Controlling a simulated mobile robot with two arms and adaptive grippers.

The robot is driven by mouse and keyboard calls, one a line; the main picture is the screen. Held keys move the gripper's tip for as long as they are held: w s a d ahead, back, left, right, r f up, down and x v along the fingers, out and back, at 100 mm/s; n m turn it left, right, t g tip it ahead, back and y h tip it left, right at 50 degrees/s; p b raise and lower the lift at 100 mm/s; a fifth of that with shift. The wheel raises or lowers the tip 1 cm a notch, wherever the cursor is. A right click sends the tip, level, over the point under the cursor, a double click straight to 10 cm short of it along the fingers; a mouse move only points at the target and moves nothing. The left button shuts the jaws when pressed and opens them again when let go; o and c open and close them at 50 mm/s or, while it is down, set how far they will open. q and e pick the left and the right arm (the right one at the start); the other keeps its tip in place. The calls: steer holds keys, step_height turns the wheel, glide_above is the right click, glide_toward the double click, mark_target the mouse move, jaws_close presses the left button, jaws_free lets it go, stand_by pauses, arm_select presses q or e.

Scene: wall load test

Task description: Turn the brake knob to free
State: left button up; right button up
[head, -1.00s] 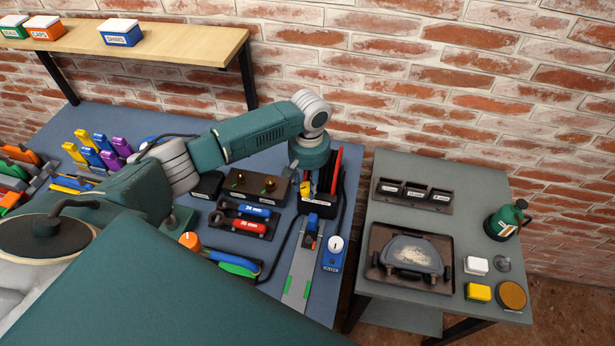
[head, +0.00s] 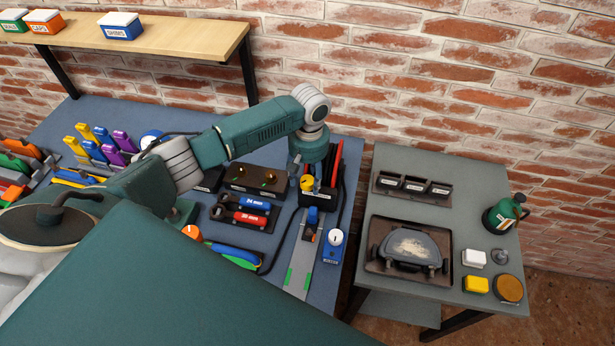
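I cannot read a brake label on any knob. A small blue box with a round white dial (head: 335,238) sits at the right end of the blue-grey bench; the printing on its front is too small to read surely. Another round white-faced blue dial (head: 150,138) shows further left, partly behind my arm. My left gripper (head: 309,177) points down over the dark tool holder near the bench's right end, behind and left of the nearer dial and apart from it. Its fingers are small and blend with the holder, so their opening is unclear. My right gripper is out of view.
A dark holder with red and yellow items (head: 331,184) stands below my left gripper. A grey strip (head: 302,264) with a blue piece lies left of the nearer dial. A grey side table (head: 385,316) with a tray stands right, across a gap. A wooden shelf (head: 190,42) hangs behind.

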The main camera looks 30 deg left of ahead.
mark_target(309, 180)
arm_select(q)
steer(key=shift+r, duration=0.2)
step_height(309, 180, up, 12)
steer(key=shift+d+f, duration=0.15)
steer(key=shift+f, duration=0.05)
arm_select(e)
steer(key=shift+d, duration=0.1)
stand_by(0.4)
